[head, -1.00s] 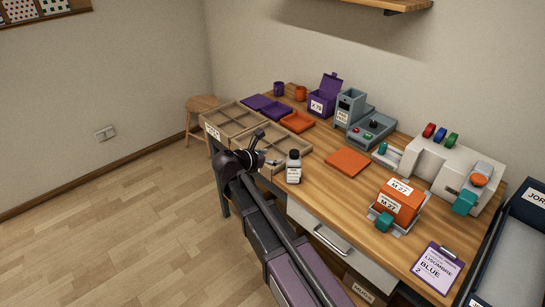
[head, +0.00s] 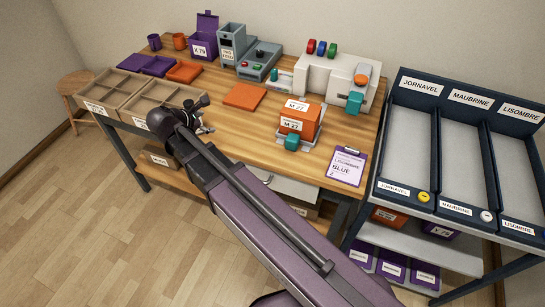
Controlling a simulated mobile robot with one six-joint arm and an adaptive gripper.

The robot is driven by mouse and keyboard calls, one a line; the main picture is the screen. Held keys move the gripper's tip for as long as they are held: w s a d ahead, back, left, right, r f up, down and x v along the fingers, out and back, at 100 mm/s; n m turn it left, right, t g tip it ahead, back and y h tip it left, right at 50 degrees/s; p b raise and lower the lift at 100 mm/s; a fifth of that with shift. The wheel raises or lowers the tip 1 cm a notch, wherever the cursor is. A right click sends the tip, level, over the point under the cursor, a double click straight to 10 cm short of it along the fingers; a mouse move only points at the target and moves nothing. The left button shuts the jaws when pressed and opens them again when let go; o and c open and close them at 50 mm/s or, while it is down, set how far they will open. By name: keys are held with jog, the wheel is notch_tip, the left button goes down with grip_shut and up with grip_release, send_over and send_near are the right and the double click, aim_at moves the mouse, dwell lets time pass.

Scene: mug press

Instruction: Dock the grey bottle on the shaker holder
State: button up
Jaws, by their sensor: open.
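My gripper (head: 207,116) is in the head view, over the front edge of the workbench beside the right end of the divided wooden tray (head: 150,101). It is seen from behind; its jaws are open, and I see nothing held between them. I cannot make out the grey bottle now; the spot by the tray's front right corner is behind my gripper and arm. No part is clearly labelled as the shaker holder. A small bracket with a teal clamp (head: 274,75) sits at the left of the white machine (head: 325,78).
An orange box marked M 27 (head: 298,119) stands in a teal-handled cradle. An orange mat (head: 244,95), a grey button station (head: 261,66) and a purple clipboard (head: 345,166) are on the bench. A dark rack with labelled lanes (head: 455,140) stands right. Clear wood lies between mat and front edge.

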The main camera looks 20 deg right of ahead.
jog(key=s+d+f+m+g, duration=0.1)
jog(key=d+m, duration=0.1)
jog(key=d, duration=0.1)
jog(key=s+d+f+m+g+y, duration=0.1)
jog(key=s+d+m, duration=0.1)
jog(key=d+m, duration=0.1)
jog(key=s+d+f+m+g+y, duration=0.1)
jog(key=s+d+f+m, duration=0.1)
jog(key=d+m, duration=0.1)
jog(key=shift+s+d+g, duration=0.2)
jog(key=shift+d+g, duration=0.1)
jog(key=shift+d, duration=0.4)
jog(key=s+d+f+m+g+y, duration=0.2)
jog(key=s+d+m+y, duration=0.3)
jog(key=s+d+m, duration=0.3)
jog(key=s+m+g, duration=0.1)
jog(key=m, duration=0.3)
jog(key=shift+s+f+m+y, duration=0.3)
jog(key=shift+s+f+m, duration=0.05)
jog(key=shift+f+m, duration=0.05)
jog(key=shift+o, duration=1)
jog(key=c, duration=0.6)
